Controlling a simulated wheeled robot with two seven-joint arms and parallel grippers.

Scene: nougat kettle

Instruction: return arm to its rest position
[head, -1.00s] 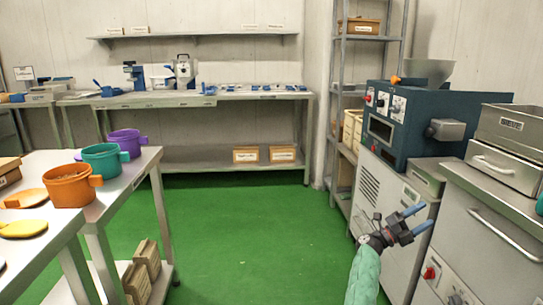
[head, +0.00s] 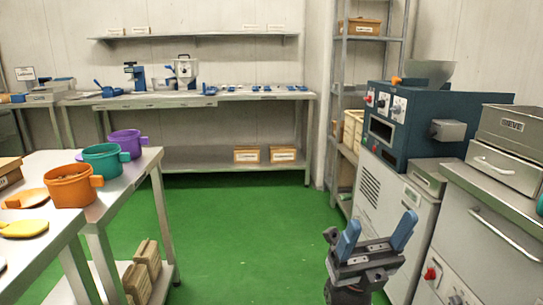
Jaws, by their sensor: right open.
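My right gripper (head: 376,236) is at the lower right of the head view. Its two blue fingers point up and stand apart, with nothing between them. It is in front of the white cabinet (head: 378,212) that carries the blue machine, apart from the machine as far as the picture shows. The rest of my right arm drops out of the bottom edge. My left gripper is not in the picture.
A steel table (head: 118,187) at left holds orange (head: 70,188), teal (head: 104,160) and purple (head: 126,141) pots. The blue machine (head: 420,133) and a steel unit (head: 490,225) stand at right. Green floor (head: 240,235) is clear between. A workbench (head: 250,97) lines the back wall.

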